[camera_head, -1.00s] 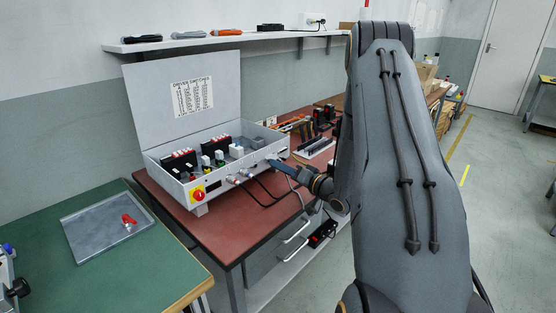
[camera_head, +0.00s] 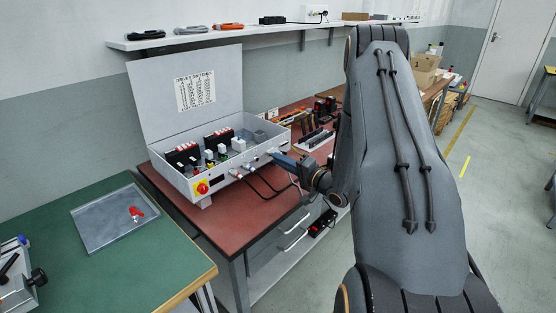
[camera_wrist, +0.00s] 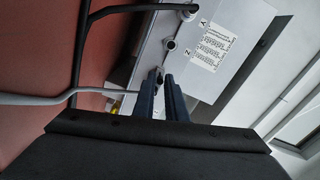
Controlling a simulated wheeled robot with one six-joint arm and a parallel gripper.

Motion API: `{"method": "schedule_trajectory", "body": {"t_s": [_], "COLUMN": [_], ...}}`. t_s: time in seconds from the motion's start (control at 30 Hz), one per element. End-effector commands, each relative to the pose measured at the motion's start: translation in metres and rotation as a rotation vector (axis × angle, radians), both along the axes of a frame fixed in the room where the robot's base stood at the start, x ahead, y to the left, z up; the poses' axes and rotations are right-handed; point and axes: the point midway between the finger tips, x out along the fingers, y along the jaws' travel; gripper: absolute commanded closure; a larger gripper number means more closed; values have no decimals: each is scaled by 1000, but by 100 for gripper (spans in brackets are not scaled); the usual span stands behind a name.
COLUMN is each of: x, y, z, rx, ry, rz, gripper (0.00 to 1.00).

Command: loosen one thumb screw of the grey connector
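The grey control box (camera_head: 222,178) stands open on the red-brown bench, with cables plugged into its front face. My gripper (camera_head: 272,153) is at the right part of that face. In the wrist view my gripper (camera_wrist: 161,76) has its two dark fingers close together, tips at the box face (camera_wrist: 240,25). A grey cable (camera_wrist: 40,98) runs from the left to behind the fingers. The grey connector and its thumb screws cannot be made out there; the fingers cover that spot. Whether the fingers hold a screw is not clear.
A black cable (camera_wrist: 130,9) enters the box face near the fingers, and a bare round socket (camera_wrist: 169,45) lies between. A metal tray (camera_head: 103,222) lies on the green table at left.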

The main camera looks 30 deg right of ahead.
Motion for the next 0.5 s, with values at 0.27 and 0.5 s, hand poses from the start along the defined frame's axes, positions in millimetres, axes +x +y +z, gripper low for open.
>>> {"method": "schedule_trajectory", "body": {"t_s": [0.27, 0.5], "x": [0, 0], "y": [0, 0], "z": [0, 0], "rx": [-22, -274], "ry": [-8, -100], "rz": [0, 0], "gripper": [100, 100]}}
